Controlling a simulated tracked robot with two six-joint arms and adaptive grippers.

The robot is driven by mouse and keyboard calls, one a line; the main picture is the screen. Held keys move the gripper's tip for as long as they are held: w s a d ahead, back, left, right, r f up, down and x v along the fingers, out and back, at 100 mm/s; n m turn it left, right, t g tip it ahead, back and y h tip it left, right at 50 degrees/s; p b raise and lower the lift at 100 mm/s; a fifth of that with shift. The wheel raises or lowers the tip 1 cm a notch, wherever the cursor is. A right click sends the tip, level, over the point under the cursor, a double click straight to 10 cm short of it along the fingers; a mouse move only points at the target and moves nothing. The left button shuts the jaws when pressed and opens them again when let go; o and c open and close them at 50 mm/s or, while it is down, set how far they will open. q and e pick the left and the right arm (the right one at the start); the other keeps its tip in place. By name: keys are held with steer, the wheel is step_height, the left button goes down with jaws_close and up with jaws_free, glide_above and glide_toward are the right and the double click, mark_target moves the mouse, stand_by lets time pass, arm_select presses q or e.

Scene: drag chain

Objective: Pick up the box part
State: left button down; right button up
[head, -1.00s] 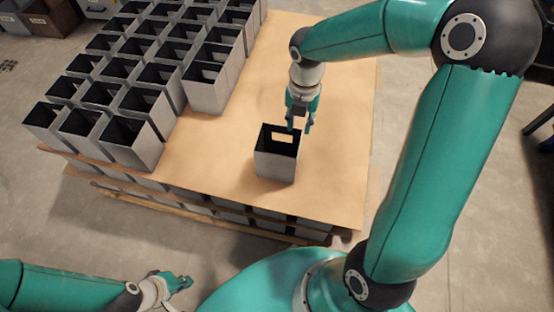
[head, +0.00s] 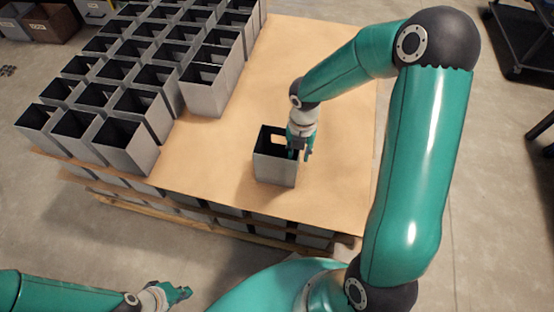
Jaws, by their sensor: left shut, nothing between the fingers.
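A grey open-topped box part (head: 272,168) stands upright and alone on the brown sheet on top of the stack (head: 330,85). My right gripper (head: 300,155) points down at the box's right wall, its fingers apart. One finger appears inside the box and the other outside, with the wall between them. Whether either finger touches the wall cannot be told. My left gripper (head: 183,293) is shut and empty at the lower left, over the floor and away from the stack.
Rows of similar grey boxes (head: 205,92) fill the left part of the sheet. More boxes show in layers below it, over a wooden pallet (head: 180,218). The sheet right of and behind the single box is clear. A dark cart (head: 520,45) stands at the upper right.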

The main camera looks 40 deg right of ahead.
step_height(320, 180, down, 4)
steer(key=shift+d+f+b, duration=0.1)
steer(key=shift+b, duration=0.5)
jaws_close()
